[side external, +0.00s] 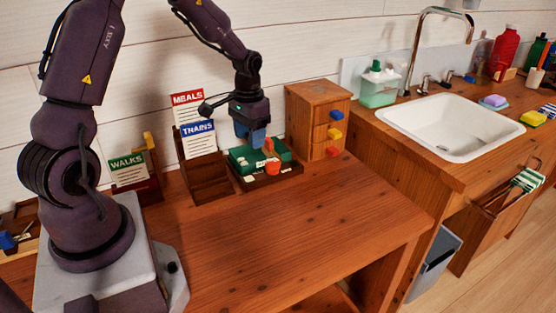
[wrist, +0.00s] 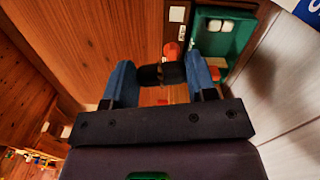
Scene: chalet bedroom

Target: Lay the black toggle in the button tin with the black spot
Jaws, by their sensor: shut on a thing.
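My gripper (side external: 250,137) has blue fingers and hangs over the green box at the back of the wooden desk. In the wrist view my gripper (wrist: 160,80) is shut on a short black piece, the black toggle (wrist: 149,74), which lies crosswise between the fingers. The toggle does not show clearly in the side view. The green box (side external: 240,153) has compartments with pale pieces; part of it shows in the wrist view (wrist: 242,34). No button tin with a black spot can be made out.
An orange item (side external: 272,167) is beside the green box, in a dark tray (side external: 262,182). A wooden drawer cabinet (side external: 304,117) with coloured knobs stands close on the right. Card holders with TRAINS (side external: 198,140) and MEALS (side external: 187,98) signs stand left. The desk front (side external: 300,235) is clear.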

